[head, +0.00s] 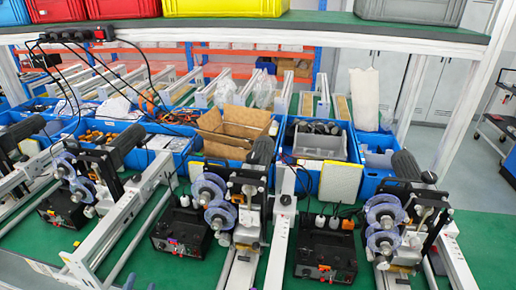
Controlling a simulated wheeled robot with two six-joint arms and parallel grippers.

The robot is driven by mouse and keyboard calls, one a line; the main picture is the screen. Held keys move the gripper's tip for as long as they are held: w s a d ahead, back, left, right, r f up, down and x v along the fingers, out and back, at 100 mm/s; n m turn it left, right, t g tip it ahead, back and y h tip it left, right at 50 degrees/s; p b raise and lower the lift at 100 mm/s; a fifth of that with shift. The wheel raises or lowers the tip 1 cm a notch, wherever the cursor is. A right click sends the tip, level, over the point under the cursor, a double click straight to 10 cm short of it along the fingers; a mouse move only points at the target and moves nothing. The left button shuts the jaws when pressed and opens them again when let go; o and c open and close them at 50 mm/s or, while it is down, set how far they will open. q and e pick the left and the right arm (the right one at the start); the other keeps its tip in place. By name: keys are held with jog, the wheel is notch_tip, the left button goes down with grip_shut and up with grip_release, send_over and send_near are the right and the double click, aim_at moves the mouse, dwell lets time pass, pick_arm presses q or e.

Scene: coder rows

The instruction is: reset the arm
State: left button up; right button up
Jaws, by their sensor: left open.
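Several coder machines stand in a row on the green bench (190,268). Each has a black motor, blue-clear reels and a black control box. My right gripper does not show.
Blue bins (373,185) with parts and cardboard stand behind the coders. An upper shelf (230,24) carries red, yellow and grey crates. A power strip (75,35) with black cables hangs at the upper left. White rails (125,215) cross the bench, leaving narrow free strips.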

pick_arm(q)
jog(key=s+a+f+n+g+y, duration=0.2)
jog(key=s+a+f+n+g, duration=0.1)
jog(key=s+f+n+g, duration=0.35)
jog(key=s+d+f+n+g+h, duration=0.1)
jog(key=s+d+n+g+h, duration=0.2)
jog(key=s+g, duration=0.55)
jog(key=s+f+b+x, duration=0.1)
jog(key=s+b+x, duration=0.2)
jog(key=x, duration=0.9)
jog(key=s+d+b+x, duration=0.1)
jog(key=s+b+x, duration=0.15)
jog(key=x, duration=0.95)
jog(key=s+f+b+x, duration=0.1)
jog(key=s+b+x, duration=0.15)
jog(key=x, duration=0.95)
jog(key=s+f+b, duration=0.3)
jog(key=s+f, duration=0.6)
jog(key=f, duration=0.4)
jog(key=s+a+f+g+b, duration=0.1)
jog(key=s+f+b, duration=0.2)
jog(key=s+f, duration=0.7)
notch_tip(320, 180, down, 3)
jog(key=shift+s+f+m, duration=0.2)
jog(key=shift+s+m, duration=0.05)
jog(key=shift+m, duration=0.1)
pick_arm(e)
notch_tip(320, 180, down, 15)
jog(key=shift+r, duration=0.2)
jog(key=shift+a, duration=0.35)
